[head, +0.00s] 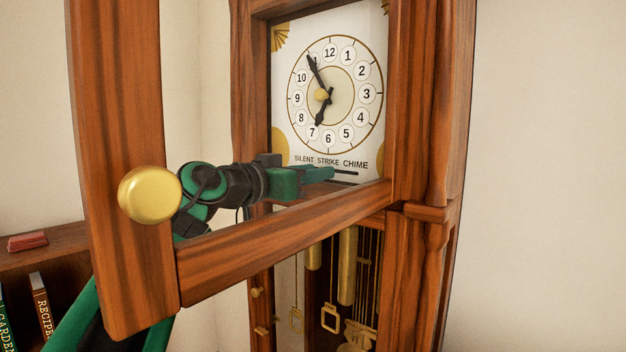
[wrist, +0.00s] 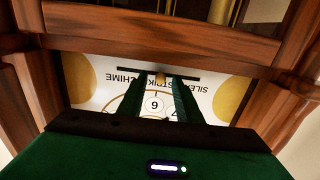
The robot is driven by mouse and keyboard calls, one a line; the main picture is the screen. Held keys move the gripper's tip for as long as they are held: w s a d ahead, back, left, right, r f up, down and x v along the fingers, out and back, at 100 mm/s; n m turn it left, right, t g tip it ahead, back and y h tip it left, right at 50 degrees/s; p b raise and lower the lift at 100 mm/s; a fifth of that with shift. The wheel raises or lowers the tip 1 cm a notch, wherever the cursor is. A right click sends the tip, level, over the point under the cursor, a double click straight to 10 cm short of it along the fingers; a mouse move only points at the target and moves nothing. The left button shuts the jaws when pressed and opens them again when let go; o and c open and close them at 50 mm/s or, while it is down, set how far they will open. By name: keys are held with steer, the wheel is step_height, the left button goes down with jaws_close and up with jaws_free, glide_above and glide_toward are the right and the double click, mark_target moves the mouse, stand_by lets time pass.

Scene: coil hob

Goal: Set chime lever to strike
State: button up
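The tall wooden clock has a white dial (head: 335,95) with SILENT, STRIKE and CHIME printed left to right below the numbers. A dark slot (head: 346,173) runs beneath the words; my gripper (head: 322,175) covers its left and middle parts in the head view. The wrist view shows the dial upside down, with CHIME at left. There the small brass chime lever (wrist: 161,79) stands near the middle of the slot, between the fingertips of my gripper (wrist: 162,82). The fingers are apart, with narrow gaps beside the lever. The lever is hidden in the head view.
The clock's door frame (head: 270,238) stands open, its brass knob (head: 150,194) at left. My arm reaches in behind it. The wooden case surrounds the dial closely. Brass weights (head: 347,265) hang below. A shelf with books (head: 42,310) is at lower left.

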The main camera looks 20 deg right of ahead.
steer(key=v, duration=1)
steer(key=shift+a, duration=0.1)
